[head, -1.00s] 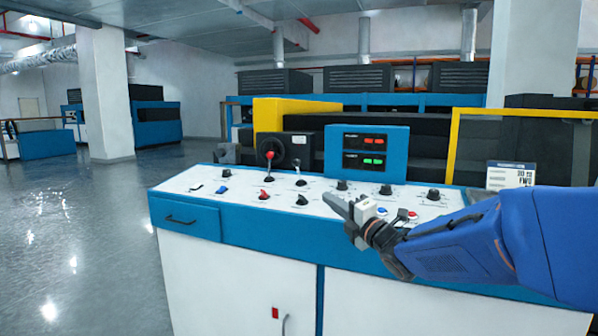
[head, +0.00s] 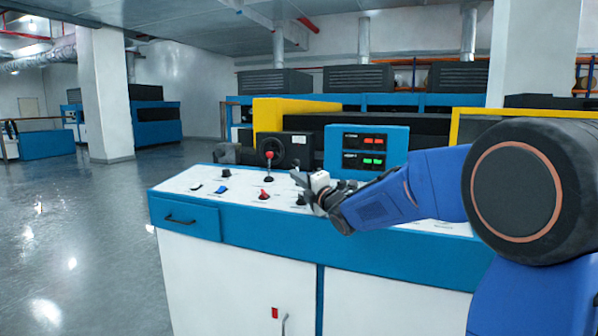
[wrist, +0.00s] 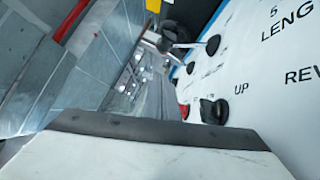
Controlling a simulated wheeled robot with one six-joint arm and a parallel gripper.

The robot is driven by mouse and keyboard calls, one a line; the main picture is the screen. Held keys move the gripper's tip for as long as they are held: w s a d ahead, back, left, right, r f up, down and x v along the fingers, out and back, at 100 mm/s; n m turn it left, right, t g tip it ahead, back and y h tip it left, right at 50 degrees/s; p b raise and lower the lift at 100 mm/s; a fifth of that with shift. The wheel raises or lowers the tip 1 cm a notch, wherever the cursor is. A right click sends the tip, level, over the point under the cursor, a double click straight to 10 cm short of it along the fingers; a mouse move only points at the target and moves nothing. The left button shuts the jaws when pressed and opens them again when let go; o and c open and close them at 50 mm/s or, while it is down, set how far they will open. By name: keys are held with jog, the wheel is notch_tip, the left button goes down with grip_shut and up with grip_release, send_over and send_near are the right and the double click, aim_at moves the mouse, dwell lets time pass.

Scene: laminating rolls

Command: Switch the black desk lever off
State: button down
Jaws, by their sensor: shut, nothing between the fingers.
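The white-topped desk (head: 178,185) carries several small controls. A black control (head: 301,199) sits at the desk's front, just below my gripper (head: 298,178) in the head view. In the wrist view a black control (wrist: 213,111) stands beside the printed "UP", with a red one (wrist: 184,110) near it. I cannot tell for sure which black control is the desk lever, or its position. My gripper is shut and empty over the middle of the desk. It hides the silver-topped lever and part of the panel; contact cannot be told.
A red-knobbed lever (head: 269,158) stands left of my gripper. A blue control (head: 222,189), a red control (head: 264,194) and a small black one (head: 196,188) lie further left. A blue display box (head: 366,150) rises behind. The floor at left is clear.

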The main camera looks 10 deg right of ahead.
aim_at(298, 161)
jog(key=shift+w+d+r, duration=0.2)
jog(key=shift+w+d, duration=0.05)
jog(key=shift+w, duration=0.4)
jog(key=shift+w+d+r, duration=0.25)
jog(key=shift+w, duration=0.35)
jog(key=shift+w+d+r, duration=0.2)
jog(key=shift+w+d, duration=0.05)
jog(key=shift+w, duration=0.4)
jog(key=shift+w+r, duration=0.1)
jog(key=shift+r, duration=0.05)
jog(key=shift+w+d+r+m+g+h, duration=0.2)
jog(key=shift+w+d+r+m+g, duration=0.2)
jog(key=shift+m, duration=0.25)
jog(key=shift+w+d+r+m+g+h, duration=0.2)
jog(key=shift+w+d+r+m+g, duration=0.1)
jog(key=shift+r+m, duration=0.3)
jog(key=shift+w+d+r, duration=0.3)
jog(key=shift+w+d, duration=0.1)
jog(key=shift+w, duration=0.2)
jog(key=shift+w+d+r, duration=0.35)
jog(key=shift+w+d, duration=0.05)
jog(key=shift+w, duration=0.2)
jog(key=shift+w+d+r, duration=0.3)
jog(key=shift+w+d, duration=0.1)
jog(key=shift+w, duration=0.2)
jog(key=shift+d, duration=0.1)
